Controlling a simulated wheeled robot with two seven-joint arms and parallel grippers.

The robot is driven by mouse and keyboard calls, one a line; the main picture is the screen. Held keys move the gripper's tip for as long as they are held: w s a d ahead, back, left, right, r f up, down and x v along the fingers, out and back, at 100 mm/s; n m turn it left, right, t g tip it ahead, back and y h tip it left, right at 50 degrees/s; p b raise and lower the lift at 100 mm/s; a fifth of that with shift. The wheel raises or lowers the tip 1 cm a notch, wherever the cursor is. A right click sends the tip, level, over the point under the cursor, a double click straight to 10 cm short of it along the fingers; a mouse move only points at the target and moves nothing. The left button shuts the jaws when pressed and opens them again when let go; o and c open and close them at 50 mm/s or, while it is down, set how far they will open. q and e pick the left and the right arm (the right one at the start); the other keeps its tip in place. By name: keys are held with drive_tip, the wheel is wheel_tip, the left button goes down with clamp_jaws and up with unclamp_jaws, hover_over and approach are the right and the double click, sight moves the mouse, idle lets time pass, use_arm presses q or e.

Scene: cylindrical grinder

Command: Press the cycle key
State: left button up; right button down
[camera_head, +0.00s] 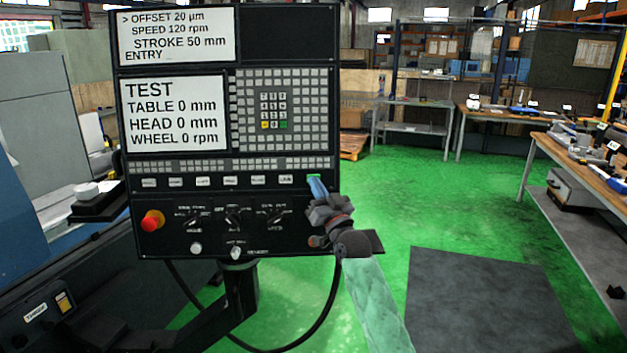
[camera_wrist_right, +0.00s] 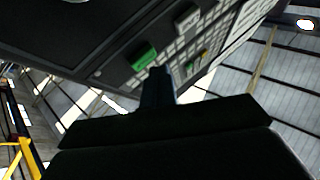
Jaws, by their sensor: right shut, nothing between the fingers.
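The control panel (camera_head: 290,150) stands upright in front of me. A green key (camera_head: 313,177) sits at the right end of its row of pale keys; its label is too small to read. I take it as the cycle key. It also shows in the right wrist view (camera_wrist_right: 144,55), raised from the dark panel. My right gripper (camera_head: 317,187) is shut and empty, its blue fingertips just below the green key. In the right wrist view the fingertips (camera_wrist_right: 159,72) are close beside the key; I cannot tell if they touch it. My left gripper is not in view.
A red emergency knob (camera_head: 152,221) and several rotary switches (camera_head: 235,216) lie on the lower panel. The upper screen (camera_head: 177,36) shows OFFSET, SPEED and STROKE; the lower screen (camera_head: 176,114) shows TEST. Workbenches (camera_head: 575,155) stand at right. The green floor (camera_head: 445,200) between is open.

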drive_tip(key=shift+w+f, duration=0.1)
drive_tip(key=shift+w, duration=0.05)
drive_tip(key=shift+w, duration=0.25)
drive_tip(key=shift+w+b, duration=0.3)
drive_tip(key=shift+w, duration=0.05)
idle(0.8)
idle(0.4)
drive_tip(key=shift+s+p, duration=0.4)
drive_tip(key=shift+s, duration=0.4)
